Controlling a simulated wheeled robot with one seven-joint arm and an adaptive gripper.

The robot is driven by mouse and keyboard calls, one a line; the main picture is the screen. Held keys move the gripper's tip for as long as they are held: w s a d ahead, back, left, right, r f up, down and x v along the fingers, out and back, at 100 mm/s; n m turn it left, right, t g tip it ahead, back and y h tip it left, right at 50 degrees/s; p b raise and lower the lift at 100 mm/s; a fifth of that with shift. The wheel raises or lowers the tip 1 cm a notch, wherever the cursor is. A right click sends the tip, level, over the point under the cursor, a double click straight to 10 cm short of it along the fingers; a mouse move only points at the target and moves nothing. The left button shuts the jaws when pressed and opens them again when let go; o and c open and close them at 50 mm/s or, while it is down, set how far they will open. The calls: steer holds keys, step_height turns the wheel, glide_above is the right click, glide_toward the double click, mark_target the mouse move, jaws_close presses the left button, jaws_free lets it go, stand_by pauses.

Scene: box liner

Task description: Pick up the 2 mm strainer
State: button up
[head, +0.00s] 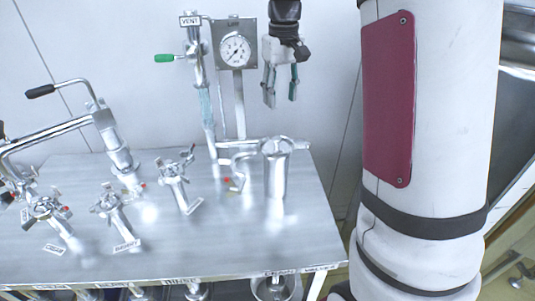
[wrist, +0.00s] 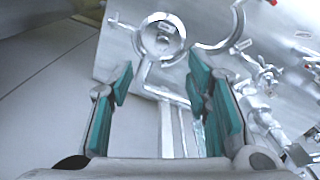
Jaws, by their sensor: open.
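My gripper (head: 281,88) hangs open and empty above the steel bench, fingers pointing down, in front of the wall beside the gauge. In the wrist view its teal-padded fingers (wrist: 160,85) stand well apart with nothing between them. An upright steel canister (head: 276,175) stands below it at the bench's right end. In the wrist view the canister's round mouth (wrist: 145,42) lies beyond the fingertips. A small round piece with a pale label (wrist: 166,28) shows inside it. The label is too small to read, so I cannot tell whether this is the 2 mm strainer.
An open curved clamp (head: 237,172) with a red tip is beside the canister. A pressure gauge (head: 235,51) and vent pipe (head: 196,55) rise behind. Several valves, including one (head: 176,183), crowd the bench (head: 215,245) to the left. Space around my gripper's fingers is clear.

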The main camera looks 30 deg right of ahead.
steer(key=p, duration=0.1)
glide_above(277, 138)
steer(key=f, duration=0.7)
steer(key=shift+s+d+f, duration=0.2)
steer(key=shift+s+f, duration=0.1)
steer(key=shift+f, duration=0.1)
steer(key=shift+w+a+f+p, duration=0.15)
steer(key=shift+f+p, duration=0.3)
steer(key=shift+f, duration=1.1)
steer(key=shift+w+a+f+p, duration=0.15)
steer(key=shift+f+p, duration=0.25)
steer(key=shift+f, duration=1.1)
steer(key=shift+d, duration=0.1)
jaws_close()
steer(key=shift+w, duration=0.1)
